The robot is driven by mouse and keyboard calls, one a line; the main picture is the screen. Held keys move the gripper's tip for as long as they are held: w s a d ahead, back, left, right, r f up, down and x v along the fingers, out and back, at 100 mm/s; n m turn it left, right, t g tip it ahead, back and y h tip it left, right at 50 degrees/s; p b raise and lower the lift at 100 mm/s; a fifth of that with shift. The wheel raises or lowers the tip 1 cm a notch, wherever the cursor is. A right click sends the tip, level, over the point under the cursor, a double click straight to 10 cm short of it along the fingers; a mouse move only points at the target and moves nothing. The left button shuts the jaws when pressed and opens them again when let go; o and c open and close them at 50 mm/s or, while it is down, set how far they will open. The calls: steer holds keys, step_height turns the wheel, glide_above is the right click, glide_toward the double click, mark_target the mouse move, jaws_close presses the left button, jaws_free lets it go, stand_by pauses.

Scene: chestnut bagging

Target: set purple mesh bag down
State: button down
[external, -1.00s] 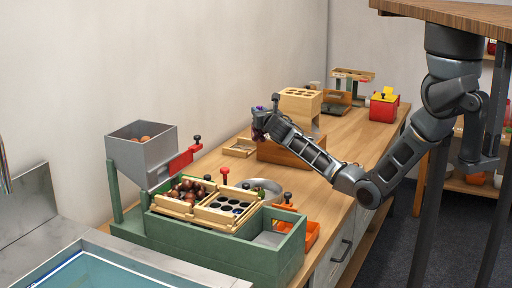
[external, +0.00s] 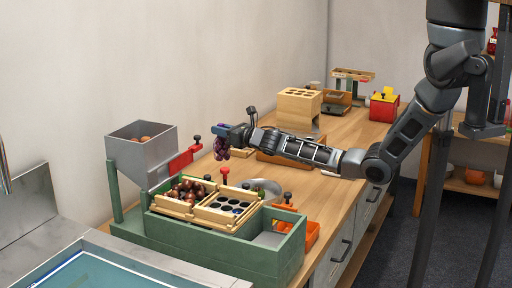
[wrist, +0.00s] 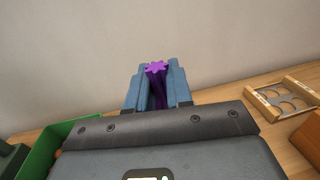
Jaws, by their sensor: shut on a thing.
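A purple mesh bag (external: 220,149) hangs from my gripper (external: 226,133) above the back part of the wooden worktop, near the wall. In the external view it looks dark and filled, but its contents are too small to tell. In the wrist view, the bag's bunched purple top (wrist: 157,75) is pinched between the two blue fingers of my gripper (wrist: 156,90). The lower part of the bag is hidden there by the gripper body.
A grey hopper (external: 150,155) with a red lever stands to the left, over a green stand holding a wooden tray (external: 180,212) of chestnuts. A wooden block with holes (external: 299,104) stands behind my arm. A light wooden frame (wrist: 285,100) lies at right in the wrist view.

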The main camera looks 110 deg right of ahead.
steer(key=w+a+f+b, duration=0.2)
steer(key=w+f+b, duration=0.5)
steer(key=f, duration=0.1)
steer(key=shift+a+f+b, duration=0.25)
steer(key=shift+b, duration=0.15)
steer(key=shift+f, duration=0.1)
steer(key=shift+f, duration=0.1)
steer(key=c, duration=1)
jaws_free()
